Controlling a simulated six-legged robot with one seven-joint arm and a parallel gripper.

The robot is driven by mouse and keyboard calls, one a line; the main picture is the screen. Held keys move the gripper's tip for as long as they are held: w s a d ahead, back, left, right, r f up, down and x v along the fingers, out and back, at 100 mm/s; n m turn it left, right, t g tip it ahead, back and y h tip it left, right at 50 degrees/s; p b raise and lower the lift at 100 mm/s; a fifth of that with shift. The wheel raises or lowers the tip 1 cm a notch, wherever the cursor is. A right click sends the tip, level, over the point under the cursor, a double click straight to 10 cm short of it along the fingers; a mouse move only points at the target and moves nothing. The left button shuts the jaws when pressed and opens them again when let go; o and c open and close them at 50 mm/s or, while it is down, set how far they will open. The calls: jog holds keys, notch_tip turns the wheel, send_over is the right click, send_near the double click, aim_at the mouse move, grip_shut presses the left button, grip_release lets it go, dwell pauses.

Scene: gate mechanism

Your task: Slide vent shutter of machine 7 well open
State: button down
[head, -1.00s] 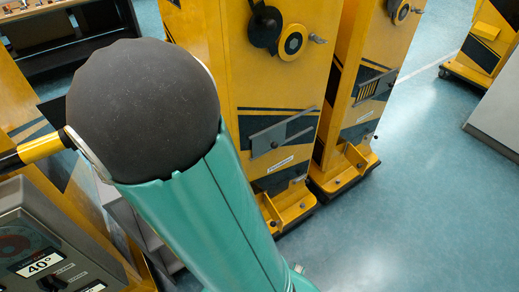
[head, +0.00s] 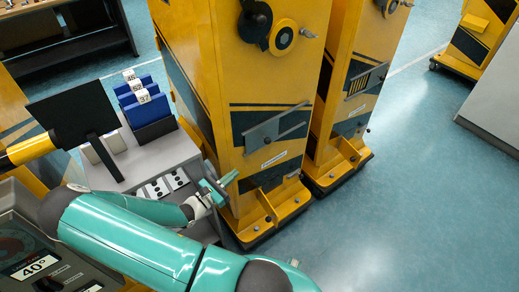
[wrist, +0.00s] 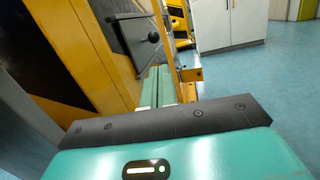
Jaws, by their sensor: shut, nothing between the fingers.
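The nearer yellow machine (head: 265,80) carries a grey vent shutter (head: 268,133) with a thin slanted bar, on a dark panel low on its front. No vent slats show at this shutter. A small label (head: 280,160) is below it, too small to read, so I cannot tell whether this is machine 7. My gripper (head: 224,184) is shut and empty, left of and below the shutter, apart from it. In the wrist view, my teal fingers (wrist: 157,82) are together, and the grey shutter (wrist: 140,32) is beyond them at upper left.
A second yellow machine (head: 352,60) stands close on the right, with dark slats (head: 368,79) showing at its vent. A grey bench (head: 160,165) with blue holders (head: 150,112) is at left, under my arm. The floor (head: 420,180) at right is clear.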

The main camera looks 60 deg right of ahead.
jog(key=s+d+r, duration=0.1)
jog(key=s+d, duration=0.1)
jog(key=d, duration=0.5)
jog(key=s+d+r+n, duration=0.1)
jog(key=s+d, duration=0.1)
jog(key=d, duration=0.5)
jog(key=shift+d+n+t+h, duration=0.2)
jog(key=shift+n+t+h, duration=0.1)
jog(key=shift+t+h, duration=0.1)
jog(key=s+d, duration=0.3)
jog(key=d, duration=0.4)
jog(key=s+d, duration=0.4)
jog(key=d, duration=0.3)
jog(key=shift+s+d, duration=0.15)
jog(key=shift+d, duration=0.1)
jog(key=shift+r, duration=0.15)
